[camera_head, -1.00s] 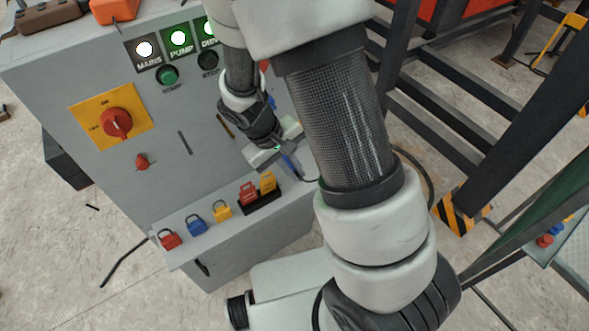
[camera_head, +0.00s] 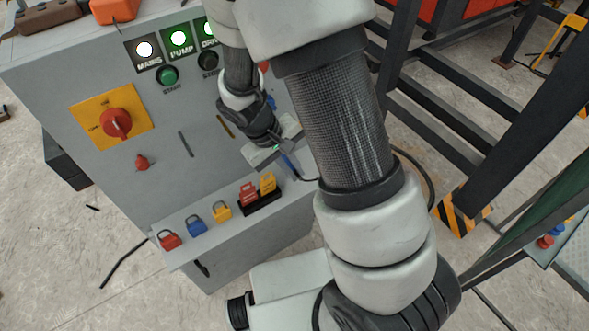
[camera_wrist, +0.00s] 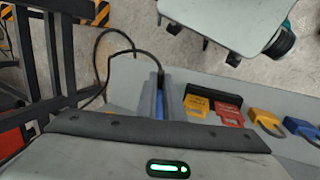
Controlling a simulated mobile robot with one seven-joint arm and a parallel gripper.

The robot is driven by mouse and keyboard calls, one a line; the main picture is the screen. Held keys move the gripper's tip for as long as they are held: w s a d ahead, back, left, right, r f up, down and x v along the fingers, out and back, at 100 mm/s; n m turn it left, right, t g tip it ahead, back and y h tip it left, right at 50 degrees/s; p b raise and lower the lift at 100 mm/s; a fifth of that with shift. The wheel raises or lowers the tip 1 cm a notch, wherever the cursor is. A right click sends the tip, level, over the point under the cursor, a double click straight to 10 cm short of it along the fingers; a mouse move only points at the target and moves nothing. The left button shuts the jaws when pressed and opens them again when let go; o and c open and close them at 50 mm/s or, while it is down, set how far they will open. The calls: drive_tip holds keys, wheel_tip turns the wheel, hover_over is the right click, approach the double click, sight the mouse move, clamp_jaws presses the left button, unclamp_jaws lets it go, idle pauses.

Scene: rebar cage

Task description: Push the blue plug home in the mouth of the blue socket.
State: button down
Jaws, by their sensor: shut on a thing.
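My gripper (camera_wrist: 157,88) is shut on the blue plug (camera_wrist: 159,106), which shows as a narrow blue strip between its two grey fingers in the wrist view. A black cable loops near the plug and fingers. In the head view my gripper (camera_head: 284,156) is close to the front of the grey cabinet, with the blue plug (camera_head: 289,166) just below it. A small blue part (camera_head: 271,102) shows beside my wrist on the cabinet; I cannot tell whether it is the blue socket. The socket's mouth is not visible, and the gap to the plug cannot be judged.
The cabinet (camera_head: 165,190) has a red rotary switch (camera_head: 116,123) and lit lamps. Its ledge holds red (camera_head: 169,239), blue (camera_head: 195,225) and yellow (camera_head: 221,210) padlocks and a black rack of tags. Dark metal framework (camera_head: 460,110) stands to the right.

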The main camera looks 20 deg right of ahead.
sight(289, 164)
drive_tip(key=shift+w+a, duration=0.3)
drive_tip(key=shift+w, duration=0.55)
drive_tip(key=shift+w+a, duration=0.3)
drive_tip(key=shift+w, duration=0.5)
drive_tip(key=c, duration=1.8)
unclamp_jaws()
drive_tip(key=shift+s+d, duration=0.1)
